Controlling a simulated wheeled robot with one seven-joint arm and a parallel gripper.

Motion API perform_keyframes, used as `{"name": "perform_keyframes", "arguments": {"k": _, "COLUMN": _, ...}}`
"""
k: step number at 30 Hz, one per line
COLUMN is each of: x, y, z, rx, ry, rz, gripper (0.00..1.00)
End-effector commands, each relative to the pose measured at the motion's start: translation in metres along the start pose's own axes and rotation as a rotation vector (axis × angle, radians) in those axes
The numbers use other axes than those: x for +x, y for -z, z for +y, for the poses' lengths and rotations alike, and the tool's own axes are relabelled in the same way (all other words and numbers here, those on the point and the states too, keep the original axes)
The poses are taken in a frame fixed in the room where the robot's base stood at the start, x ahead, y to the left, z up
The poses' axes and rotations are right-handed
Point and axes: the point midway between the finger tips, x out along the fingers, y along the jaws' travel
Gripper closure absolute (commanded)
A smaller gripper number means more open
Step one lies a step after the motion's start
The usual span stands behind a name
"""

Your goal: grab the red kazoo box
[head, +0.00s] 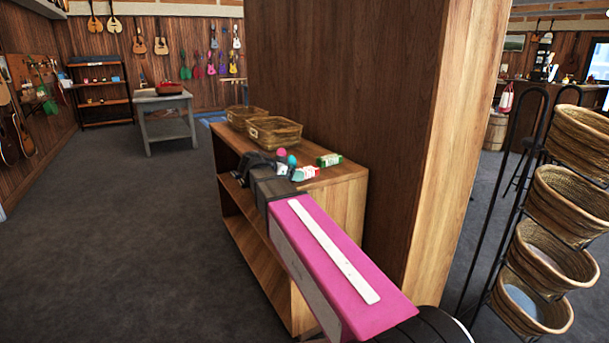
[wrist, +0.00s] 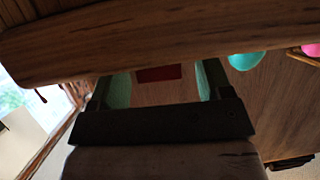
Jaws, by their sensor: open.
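The red kazoo box (head: 306,173), red and white, lies on the top of the wooden shelf unit (head: 338,187), just right of my gripper (head: 246,168) in the head view. My gripper is dark and reaches over the left part of the shelf top. In the wrist view my gripper (wrist: 160,88) is open, with green pads set apart. A dark red patch shows between the pads, partly cut off by a wooden band; I cannot tell whether it is the box. Nothing is seen held.
A pink egg (head: 281,154) and a teal egg (head: 292,160) sit beside the red box. A green and white box (head: 329,160) lies farther right. Wicker baskets (head: 274,132) stand behind. A wooden pillar (head: 345,110) rises beside the shelf. A basket rack (head: 562,205) stands right.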

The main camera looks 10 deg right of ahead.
Motion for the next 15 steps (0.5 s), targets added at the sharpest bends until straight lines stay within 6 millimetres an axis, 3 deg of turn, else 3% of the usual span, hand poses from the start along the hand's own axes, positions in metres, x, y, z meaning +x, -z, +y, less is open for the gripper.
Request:
{"name": "perform_keyframes", "arguments": {"k": 7, "x": 0.004, "y": -0.0003, "z": -0.0001, "rx": 0.0, "ry": 0.001, "rz": 0.0, "gripper": 0.28}}
{"name": "perform_keyframes", "arguments": {"k": 8, "x": 0.004, "y": -0.0002, "z": -0.0001, "rx": 0.0, "ry": 0.001, "rz": 0.0, "gripper": 0.34}}
{"name": "perform_keyframes", "arguments": {"k": 12, "x": 0.0039, "y": -0.0003, "z": -0.0001, "rx": 0.0, "ry": 0.001, "rz": 0.0, "gripper": 0.8}}
{"name": "perform_keyframes", "arguments": {"k": 15, "x": 0.0039, "y": -0.0002, "z": -0.0001, "rx": 0.0, "ry": 0.001, "rz": 0.0, "gripper": 0.81}}
